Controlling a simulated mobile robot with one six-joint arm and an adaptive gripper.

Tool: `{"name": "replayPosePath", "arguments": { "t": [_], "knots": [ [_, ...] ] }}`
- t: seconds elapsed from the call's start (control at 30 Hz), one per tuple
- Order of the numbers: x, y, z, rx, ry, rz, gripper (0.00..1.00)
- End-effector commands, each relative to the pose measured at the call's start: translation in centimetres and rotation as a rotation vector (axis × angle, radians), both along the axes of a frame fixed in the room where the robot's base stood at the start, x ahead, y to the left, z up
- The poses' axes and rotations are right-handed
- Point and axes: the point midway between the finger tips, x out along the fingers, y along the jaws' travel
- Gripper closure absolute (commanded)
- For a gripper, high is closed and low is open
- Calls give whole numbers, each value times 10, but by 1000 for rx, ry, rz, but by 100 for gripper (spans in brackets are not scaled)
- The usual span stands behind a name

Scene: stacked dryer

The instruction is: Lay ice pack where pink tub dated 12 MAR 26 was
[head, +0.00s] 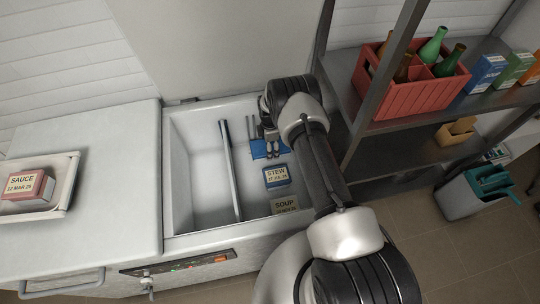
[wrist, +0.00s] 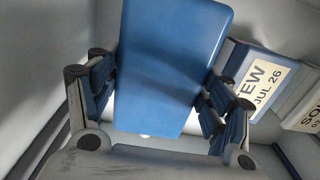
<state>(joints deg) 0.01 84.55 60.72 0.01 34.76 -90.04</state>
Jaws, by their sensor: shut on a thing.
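My gripper (head: 270,143) is inside the open chest freezer (head: 195,150), near its back wall. It is shut on a blue ice pack (head: 259,150), a flat slab. In the wrist view the ice pack (wrist: 170,65) sits between the two fingers. Whether it touches the freezer floor cannot be told. The pink tub (head: 28,187), labelled SAUCE 12 MAR 26, stands in a white tray (head: 62,197) on the closed left part of the freezer top.
A blue STEW tub (head: 276,177) lies in front of the ice pack, with a SOUP tub (head: 285,205) nearer the front. A grey divider (head: 230,170) stands left of them; the compartment beyond it looks empty. A shelf with a red bottle crate (head: 410,98) stands right.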

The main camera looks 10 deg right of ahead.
Motion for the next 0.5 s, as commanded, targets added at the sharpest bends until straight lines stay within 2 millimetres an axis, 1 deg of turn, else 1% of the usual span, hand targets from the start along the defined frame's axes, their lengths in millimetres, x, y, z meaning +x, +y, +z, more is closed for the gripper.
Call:
{"name": "replayPosePath", "arguments": {
  "t": [0.03, 0.27, 0.4, 0.5],
  "knots": [
    [1, 0, -7, 0, -2, 0, 64],
    [1, 0, -22, 0, -1, 0, 64],
    [1, 0, -44, 0, -1, -1, 64],
    [1, 0, -56, 0, -2, -1, 64]
  ]
}}
